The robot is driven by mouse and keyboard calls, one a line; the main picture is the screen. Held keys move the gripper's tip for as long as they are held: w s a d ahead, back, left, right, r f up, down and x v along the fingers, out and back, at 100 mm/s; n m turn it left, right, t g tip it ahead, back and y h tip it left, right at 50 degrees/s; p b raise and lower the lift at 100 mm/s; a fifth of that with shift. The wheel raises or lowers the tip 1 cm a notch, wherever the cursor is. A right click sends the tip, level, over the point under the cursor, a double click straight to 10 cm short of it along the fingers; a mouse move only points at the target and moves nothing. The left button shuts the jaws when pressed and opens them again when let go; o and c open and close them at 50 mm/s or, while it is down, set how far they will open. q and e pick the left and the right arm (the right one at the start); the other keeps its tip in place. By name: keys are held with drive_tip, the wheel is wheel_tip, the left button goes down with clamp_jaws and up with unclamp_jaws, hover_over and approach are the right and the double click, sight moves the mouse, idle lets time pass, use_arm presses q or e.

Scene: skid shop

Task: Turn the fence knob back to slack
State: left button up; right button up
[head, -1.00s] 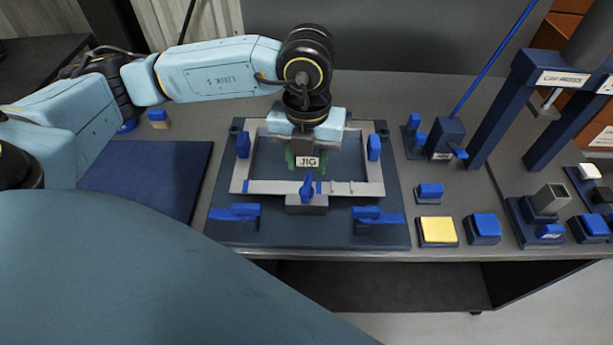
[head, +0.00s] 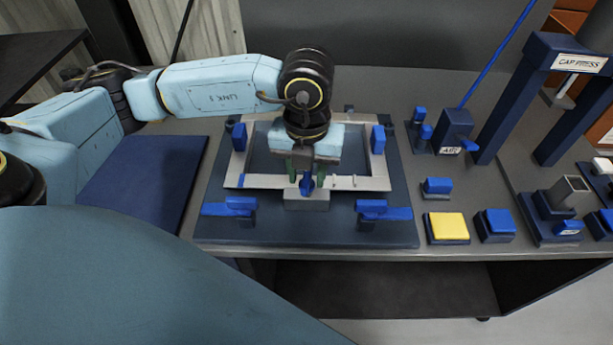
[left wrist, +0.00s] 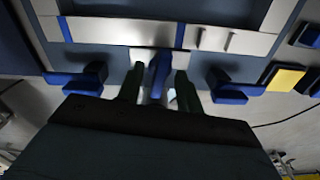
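The blue fence knob (head: 307,183) stands on a grey block (head: 306,201) at the front bar of the metal fence frame (head: 262,181) on the jig. My left gripper (head: 307,178) points down at the knob, its green fingers on either side of it. In the left wrist view the knob (left wrist: 158,75) sits between the two fingers (left wrist: 159,85), with gaps showing on both sides. The fingers are open. The JIG label is hidden behind my gripper. My right gripper is not in view.
Blue clamps (head: 233,207) and (head: 383,211) flank the knob on the dark jig plate (head: 300,234). A blue mat (head: 148,180) lies to the left. A yellow button (head: 447,227), blue buttons, the air lever (head: 450,144) and the cap press (head: 566,60) stand to the right.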

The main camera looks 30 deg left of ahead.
use_arm(q)
clamp_jaws()
drive_tip(key=n, duration=0.4)
drive_tip(key=shift+r+p, duration=0.1)
drive_tip(key=shift+p, duration=0.3)
drive_tip(key=c, duration=0.7)
unclamp_jaws()
drive_tip(key=shift+n, duration=0.4)
drive_tip(key=shift+o, duration=0.6)
drive_tip(key=n+p, duration=0.1)
drive_tip(key=n, duration=0.3)
drive_tip(key=shift+a+p, duration=0.1)
drive_tip(key=shift+p, duration=0.2)
drive_tip(key=shift+n, duration=0.3)
